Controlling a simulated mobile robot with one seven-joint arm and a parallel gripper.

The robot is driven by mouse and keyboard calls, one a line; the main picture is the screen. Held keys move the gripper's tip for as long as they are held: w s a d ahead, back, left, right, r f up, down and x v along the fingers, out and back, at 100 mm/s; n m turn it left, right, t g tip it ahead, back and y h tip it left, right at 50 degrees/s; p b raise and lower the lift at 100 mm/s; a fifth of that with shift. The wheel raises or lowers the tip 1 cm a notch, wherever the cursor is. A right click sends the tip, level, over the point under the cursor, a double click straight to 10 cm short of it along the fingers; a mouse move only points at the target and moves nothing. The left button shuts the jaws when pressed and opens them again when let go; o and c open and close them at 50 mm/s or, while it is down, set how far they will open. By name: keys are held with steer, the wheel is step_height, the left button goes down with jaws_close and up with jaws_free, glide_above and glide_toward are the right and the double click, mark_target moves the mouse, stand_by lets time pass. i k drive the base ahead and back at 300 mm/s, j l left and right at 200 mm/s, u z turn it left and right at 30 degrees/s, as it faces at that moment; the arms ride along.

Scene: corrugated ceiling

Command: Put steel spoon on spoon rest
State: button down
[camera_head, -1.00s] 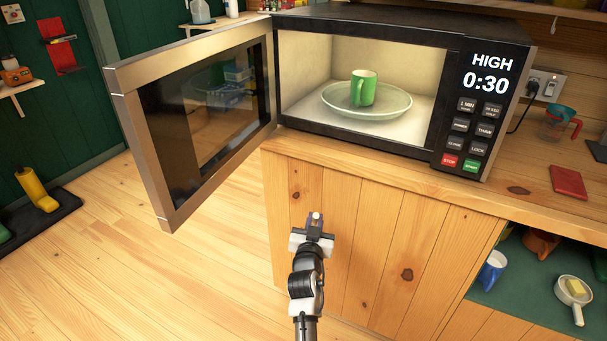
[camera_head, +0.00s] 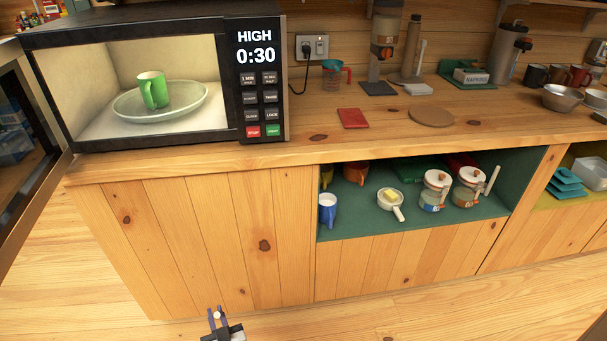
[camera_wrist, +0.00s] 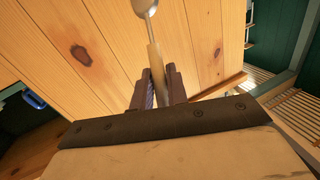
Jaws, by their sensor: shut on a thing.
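My gripper (camera_head: 217,318) is low in front of the wooden cabinet, at the bottom edge of the head view. In the wrist view its dark fingers (camera_wrist: 157,92) are shut on the steel spoon (camera_wrist: 154,58). The spoon's handle is between the fingers, and its grey bowl points away from me, cut off by the top of the frame. In the head view the spoon is too small to make out clearly. I cannot tell for sure which thing is the spoon rest; a flat red square (camera_head: 352,118) and a round brown board (camera_head: 431,117) lie on the counter.
The open microwave (camera_head: 262,95) at left holds a green mug (camera_head: 153,90) on its plate; its door (camera_head: 30,165) sticks out. A blue mug (camera_head: 327,210), a pan (camera_head: 390,198) and jars (camera_head: 434,190) stand in the green shelf. The counter front (camera_head: 300,150) is mostly clear.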

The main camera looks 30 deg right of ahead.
mark_target(351, 115)
steer(key=k+l, duration=0.15)
steer(key=l, duration=0.2)
steer(key=k+l, duration=0.15)
steer(key=l, duration=0.25)
steer(key=k+l, duration=0.1)
steer(key=l, duration=0.25)
steer(key=k+l, duration=0.15)
steer(key=l, duration=0.25)
